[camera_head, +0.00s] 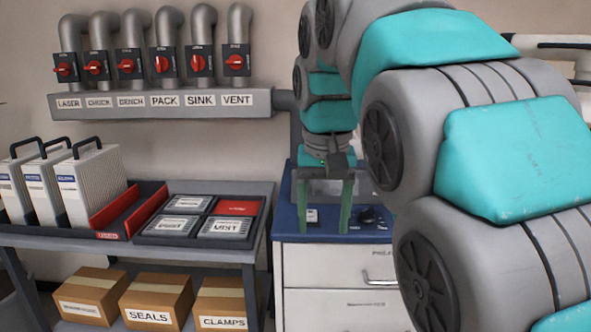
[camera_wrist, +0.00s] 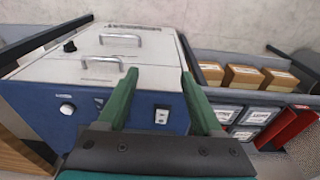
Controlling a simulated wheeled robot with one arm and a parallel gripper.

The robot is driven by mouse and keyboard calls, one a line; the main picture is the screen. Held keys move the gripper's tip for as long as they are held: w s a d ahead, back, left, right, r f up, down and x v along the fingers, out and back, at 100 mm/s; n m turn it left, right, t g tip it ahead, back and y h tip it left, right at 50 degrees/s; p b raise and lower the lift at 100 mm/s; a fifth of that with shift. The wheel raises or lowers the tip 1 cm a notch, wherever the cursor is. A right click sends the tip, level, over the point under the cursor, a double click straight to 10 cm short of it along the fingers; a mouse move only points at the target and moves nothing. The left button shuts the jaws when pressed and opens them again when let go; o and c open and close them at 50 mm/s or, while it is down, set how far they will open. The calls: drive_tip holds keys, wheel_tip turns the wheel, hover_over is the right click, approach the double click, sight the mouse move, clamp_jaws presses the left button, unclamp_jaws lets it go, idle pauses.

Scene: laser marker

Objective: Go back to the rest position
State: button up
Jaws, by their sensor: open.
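My gripper (camera_head: 324,222) hangs in the middle of the head view, its two green fingers pointing down and spread apart with nothing between them. In the wrist view my gripper (camera_wrist: 158,78) shows two parted green fingers over the blue and white cabinet (camera_wrist: 75,72). I cannot tell how far the fingertips are from the cabinet. My large grey and teal arm links hide the right side of the head view.
A grey cart (camera_head: 200,256) at left bears filter units (camera_head: 90,185), a red "USED" tray (camera_head: 118,216) and a dark compartment tray (camera_head: 200,240). Boxes (camera_head: 152,303) sit on its lower shelf. A duct manifold (camera_head: 160,103) with red-handled valves is on the wall above.

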drive_tip(key=s+d+f+g, duration=0.1)
drive_tip(key=s+d+f, duration=0.2)
drive_tip(key=s+f, duration=0.5)
drive_tip(key=s+d+f+g, duration=0.1)
drive_tip(key=s+d+f, duration=0.3)
drive_tip(key=s+f, duration=0.5)
drive_tip(key=s+d+f+g, duration=0.1)
drive_tip(key=s+d+f, duration=0.2)
drive_tip(key=s+f, duration=0.5)
drive_tip(key=shift+s+d+f+n, duration=0.3)
drive_tip(key=shift+s+f, duration=0.1)
drive_tip(key=shift+s, duration=0.1)
